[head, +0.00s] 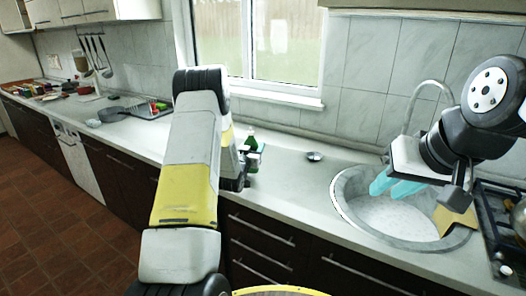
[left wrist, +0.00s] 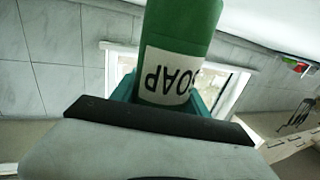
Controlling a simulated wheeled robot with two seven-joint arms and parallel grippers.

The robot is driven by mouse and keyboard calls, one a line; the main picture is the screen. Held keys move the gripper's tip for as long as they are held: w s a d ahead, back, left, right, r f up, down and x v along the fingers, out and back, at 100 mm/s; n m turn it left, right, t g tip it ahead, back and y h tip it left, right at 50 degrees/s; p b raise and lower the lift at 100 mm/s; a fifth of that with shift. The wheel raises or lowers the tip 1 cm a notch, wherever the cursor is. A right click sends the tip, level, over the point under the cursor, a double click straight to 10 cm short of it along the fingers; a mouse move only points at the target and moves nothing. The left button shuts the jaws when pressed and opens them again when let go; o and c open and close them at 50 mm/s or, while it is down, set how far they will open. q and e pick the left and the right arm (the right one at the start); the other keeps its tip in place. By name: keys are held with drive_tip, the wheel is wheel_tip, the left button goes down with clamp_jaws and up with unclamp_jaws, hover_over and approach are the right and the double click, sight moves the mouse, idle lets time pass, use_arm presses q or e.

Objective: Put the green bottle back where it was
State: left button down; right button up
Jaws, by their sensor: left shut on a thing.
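The green bottle (left wrist: 178,30) fills the upper middle of the left wrist view, with a white label reading SOAP upside down. My left gripper (left wrist: 168,95) is shut on it, with teal fingers on either side. In the head view, the bottle (head: 250,140) shows small beside my left gripper (head: 246,160), over the counter, partly hidden by my left arm. I cannot tell whether its base touches the counter. My right gripper (head: 391,188), with light blue fingers, is over the sink, apart from the bottle. Its fingers look parted with nothing between them.
The round sink (head: 352,215) with a curved tap (head: 413,100) is at the right, beside the stove (head: 497,215). A small metal dish (head: 314,156) sits on the counter (head: 290,180) between bottle and sink. A dish rack (head: 150,108) stands farther left. Counter around the small dish is clear.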

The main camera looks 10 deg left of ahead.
use_arm(q)
drive_tip(key=shift+f, duration=1.25)
drive_tip(key=shift+f, duration=0.15)
drive_tip(key=c, duration=0.6)
unclamp_jaws()
drive_tip(key=shift+o, duration=0.2)
